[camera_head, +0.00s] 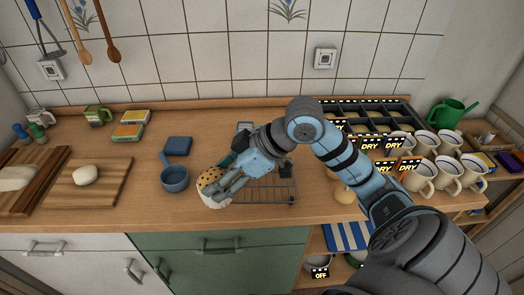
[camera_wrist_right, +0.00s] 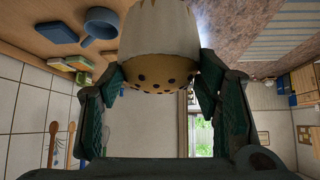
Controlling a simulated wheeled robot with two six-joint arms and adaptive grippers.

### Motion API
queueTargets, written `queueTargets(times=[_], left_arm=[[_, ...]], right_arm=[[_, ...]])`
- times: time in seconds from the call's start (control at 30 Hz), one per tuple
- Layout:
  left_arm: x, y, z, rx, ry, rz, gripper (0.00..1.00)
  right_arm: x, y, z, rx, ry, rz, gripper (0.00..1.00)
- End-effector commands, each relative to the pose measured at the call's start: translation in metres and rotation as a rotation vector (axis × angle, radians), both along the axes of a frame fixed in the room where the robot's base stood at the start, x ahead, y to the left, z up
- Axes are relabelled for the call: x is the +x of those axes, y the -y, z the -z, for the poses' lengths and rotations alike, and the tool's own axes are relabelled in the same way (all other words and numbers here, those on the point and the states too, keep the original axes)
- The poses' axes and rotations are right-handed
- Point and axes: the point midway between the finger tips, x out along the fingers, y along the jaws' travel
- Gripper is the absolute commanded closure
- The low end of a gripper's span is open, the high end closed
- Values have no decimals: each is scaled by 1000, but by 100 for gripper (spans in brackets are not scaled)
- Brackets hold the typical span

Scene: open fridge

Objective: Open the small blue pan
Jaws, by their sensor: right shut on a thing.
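The small blue pan (camera_head: 175,179) stands on the wooden counter left of my right gripper, its handle toward the back left. Its round top looks darker inside a lighter rim; I cannot tell for sure whether a lid is on it. It also shows in the right wrist view (camera_wrist_right: 101,22). My right gripper (camera_head: 217,186) is shut on a muffin (camera_head: 208,176) with a dark-spotted top and a pale wrapper. The muffin fills the space between the fingers in the right wrist view (camera_wrist_right: 158,70). The gripper is apart from the pan. My left gripper is not in view.
A flat blue square item (camera_head: 178,146) lies behind the pan. A wire rack (camera_head: 275,190) is right of the muffin. Cutting boards (camera_head: 88,185) lie at the left, and several mugs (camera_head: 420,178) stand at the right. Counter left of the pan is clear.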

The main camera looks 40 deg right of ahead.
Motion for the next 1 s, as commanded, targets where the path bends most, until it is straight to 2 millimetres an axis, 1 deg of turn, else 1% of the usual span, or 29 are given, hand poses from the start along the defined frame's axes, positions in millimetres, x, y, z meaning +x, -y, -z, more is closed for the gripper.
queueTargets(times=[0.03, 0.07, 0.13, 0.23, 0.3, 0.33, 0.4, 0.47, 0.57, 0.67, 0.7, 0.8, 0.9, 1.0], left_arm=[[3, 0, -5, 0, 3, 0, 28], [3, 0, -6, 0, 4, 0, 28], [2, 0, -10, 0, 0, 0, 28], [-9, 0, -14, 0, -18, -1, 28], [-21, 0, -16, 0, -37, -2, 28], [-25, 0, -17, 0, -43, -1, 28], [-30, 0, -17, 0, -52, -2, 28], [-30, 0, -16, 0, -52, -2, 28], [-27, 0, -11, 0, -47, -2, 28], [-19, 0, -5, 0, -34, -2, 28], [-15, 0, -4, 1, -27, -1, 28], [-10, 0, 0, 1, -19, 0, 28], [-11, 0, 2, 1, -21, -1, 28], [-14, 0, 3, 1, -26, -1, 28]], right_arm=[[15, 14, -10, -3, 5, 68, 78], [25, 24, -16, -6, 9, 120, 78], [49, 52, -28, -8, 11, 252, 78], [77, 91, -46, -2, 11, 434, 78], [89, 114, -56, 3, 9, 539, 78], [93, 122, -59, 6, 8, 575, 78], [99, 135, -63, 12, 6, 636, 78], [101, 142, -59, 13, 3, 663, 78], [100, 144, -33, 11, -3, 673, 78], [99, 143, 6, 12, -4, 671, 78], [99, 143, 23, 11, -4, 671, 78], [98, 142, 59, 13, -3, 670, 78], [98, 142, 83, 13, 0, 668, 78], [99, 142, 96, 14, 2, 669, 78]])
